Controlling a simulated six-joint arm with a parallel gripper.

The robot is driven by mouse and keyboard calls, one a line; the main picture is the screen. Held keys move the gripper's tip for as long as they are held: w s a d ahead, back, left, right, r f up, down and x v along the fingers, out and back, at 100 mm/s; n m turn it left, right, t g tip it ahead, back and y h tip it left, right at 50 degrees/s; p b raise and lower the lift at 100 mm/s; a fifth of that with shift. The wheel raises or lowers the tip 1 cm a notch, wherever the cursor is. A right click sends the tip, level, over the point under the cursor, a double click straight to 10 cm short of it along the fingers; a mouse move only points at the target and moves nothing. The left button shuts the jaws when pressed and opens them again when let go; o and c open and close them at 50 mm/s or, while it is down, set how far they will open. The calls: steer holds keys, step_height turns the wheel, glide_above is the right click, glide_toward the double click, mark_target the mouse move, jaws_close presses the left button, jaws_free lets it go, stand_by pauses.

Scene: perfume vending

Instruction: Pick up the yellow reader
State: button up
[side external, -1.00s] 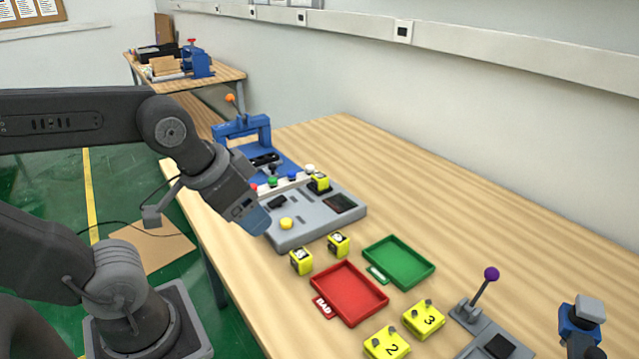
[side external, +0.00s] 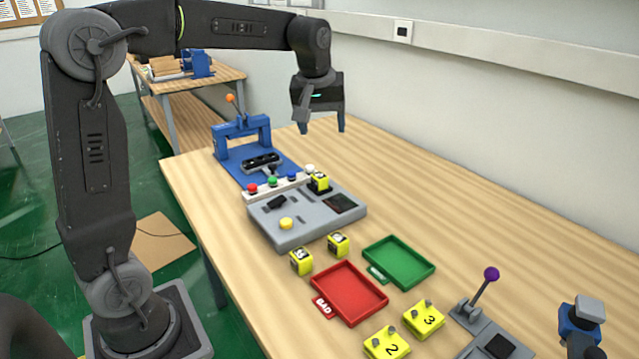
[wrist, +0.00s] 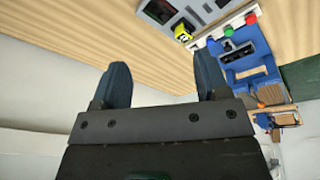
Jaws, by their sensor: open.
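Several yellow blocks are in the side view, and I cannot tell for certain which is the reader. One small yellow block (side external: 319,181) sits upright in a dark holder on the grey console (side external: 285,240); it also shows in the wrist view (wrist: 182,33). Two yellow cubes, a left one (side external: 301,262) and a right one (side external: 338,244), stand on the table in front of the console. My gripper (side external: 322,127) is open and empty, raised above the table behind the console.
A red tray (side external: 312,292) marked BAD and a green tray (side external: 432,274) lie on the table (side external: 480,230). A blue press (side external: 232,157) stands behind the console. A purple-knobbed lever (side external: 482,288) stands at the right. The table's back right is clear.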

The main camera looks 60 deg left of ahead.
steer(key=w+a+f+n+g, duration=0.1)
steer(key=w+a+f+n, duration=0.35)
steer(key=w+a, duration=0.4)
steer(key=n+g, duration=0.1)
steer(key=n, duration=0.2)
glide_toward(320, 175)
steer(key=f, duration=0.7)
steer(key=a+f, duration=0.1)
steer(key=f, duration=0.2)
steer(key=shift+f, duration=0.25)
steer(key=c, duration=1.1)
steer(key=shift+r, duration=0.2)
